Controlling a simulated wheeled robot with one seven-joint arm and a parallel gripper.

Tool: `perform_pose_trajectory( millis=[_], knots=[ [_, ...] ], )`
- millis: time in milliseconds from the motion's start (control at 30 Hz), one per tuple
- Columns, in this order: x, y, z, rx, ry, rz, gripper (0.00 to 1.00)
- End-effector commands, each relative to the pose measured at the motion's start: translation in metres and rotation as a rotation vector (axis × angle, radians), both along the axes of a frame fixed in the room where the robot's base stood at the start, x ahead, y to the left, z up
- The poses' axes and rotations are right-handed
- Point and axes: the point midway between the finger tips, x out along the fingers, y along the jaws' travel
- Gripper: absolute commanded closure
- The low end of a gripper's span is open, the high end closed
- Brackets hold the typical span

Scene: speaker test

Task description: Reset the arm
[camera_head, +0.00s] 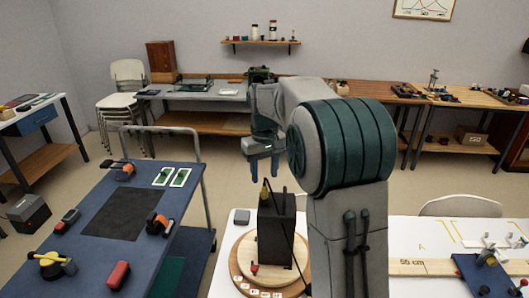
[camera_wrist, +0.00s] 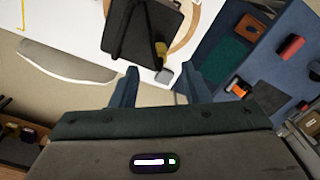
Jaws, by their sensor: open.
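My gripper (camera_head: 267,166) hangs from my arm near the middle of the head view, with its two blue fingers pointing down. The fingers are apart and nothing is between them. In the wrist view the open fingers (camera_wrist: 158,90) show at the middle. Below the gripper in the head view stands a black speaker box (camera_head: 275,235) on a round wooden turntable (camera_head: 240,262). The speaker also shows in the wrist view (camera_wrist: 140,35), beyond the fingertips and apart from them. My arm hides part of the white table.
A blue cart (camera_head: 95,260) at left holds a dark mat, orange-and-black tools and a red block (camera_head: 118,275). A small grey block (camera_head: 242,216) lies beside the turntable. A wooden ruler board (camera_head: 420,267) lies on the white table at right. Benches line the back wall.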

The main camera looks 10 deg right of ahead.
Motion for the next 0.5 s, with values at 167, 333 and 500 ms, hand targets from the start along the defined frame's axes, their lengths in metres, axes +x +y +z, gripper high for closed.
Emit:
perform_pose_trajectory(
  millis=[167, 333, 500],
  knots=[
    [0.001, 0.000, 0.042, 0.000, -0.004, 0.000, 0.58],
    [0.001, 0.000, 0.069, -0.001, -0.002, 0.000, 0.58],
    [-0.001, 0.000, 0.081, 0.000, -0.002, -0.001, 0.58]
  ],
)
